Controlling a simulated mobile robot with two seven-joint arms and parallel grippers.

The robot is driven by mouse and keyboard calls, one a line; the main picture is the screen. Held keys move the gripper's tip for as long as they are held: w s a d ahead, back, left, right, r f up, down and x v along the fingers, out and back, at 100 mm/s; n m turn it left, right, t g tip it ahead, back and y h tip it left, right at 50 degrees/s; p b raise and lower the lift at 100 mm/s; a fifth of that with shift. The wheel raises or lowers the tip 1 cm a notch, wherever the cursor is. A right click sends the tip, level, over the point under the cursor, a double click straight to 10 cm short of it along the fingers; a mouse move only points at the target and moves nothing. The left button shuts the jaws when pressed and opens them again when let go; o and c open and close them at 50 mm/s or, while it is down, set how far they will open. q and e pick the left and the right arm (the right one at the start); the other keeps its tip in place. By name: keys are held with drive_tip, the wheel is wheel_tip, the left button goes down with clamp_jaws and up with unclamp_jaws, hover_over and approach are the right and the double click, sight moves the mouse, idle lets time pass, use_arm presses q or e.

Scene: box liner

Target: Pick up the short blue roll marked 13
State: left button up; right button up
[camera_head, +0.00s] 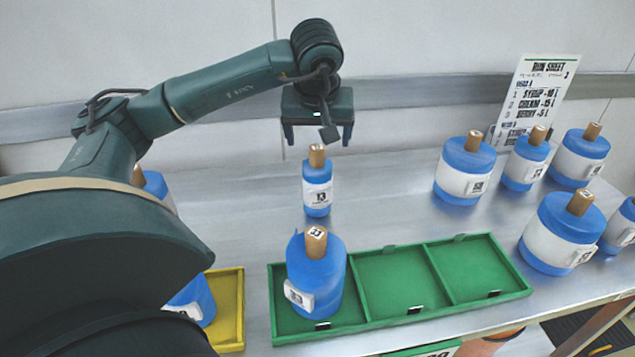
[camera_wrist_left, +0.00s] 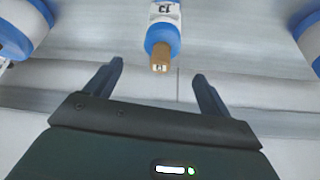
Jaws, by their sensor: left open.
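The short blue roll marked 13 (camera_head: 317,198) stands upright on the metal table, with a white label and a brown core end on top. My left gripper (camera_head: 318,140) is open and empty, above and slightly behind the roll, fingers pointing down. In the left wrist view the roll (camera_wrist_left: 163,38) is ahead of the fingertips, its brown core end near the gap of the left gripper (camera_wrist_left: 158,75). The fingers do not touch it. My right gripper is not in view.
A green tray (camera_head: 365,322) with three compartments holds a larger blue roll marked 33 (camera_head: 316,272) in its left one. A yellow tray (camera_head: 240,308) is at left, partly hidden by my arm. Several blue rolls (camera_head: 465,170) stand at right. A run sheet (camera_head: 540,95) stands behind.

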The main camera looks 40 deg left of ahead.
sight(318, 151)
use_arm(q)
drive_tip(key=x, duration=0.4)
drive_tip(key=shift+w+a+f, duration=0.1)
drive_tip(key=shift+w+f, duration=0.05)
drive_tip(key=shift+f, duration=0.2)
drive_tip(key=shift+s+x, duration=0.2)
drive_tip(key=shift+x, duration=2.45)
drive_tip(key=shift+f, duration=0.1)
drive_tip(key=shift+c, duration=0.5)
drive_tip(key=c, duration=1.5)
drive_tip(key=shift+c, duration=0.2)
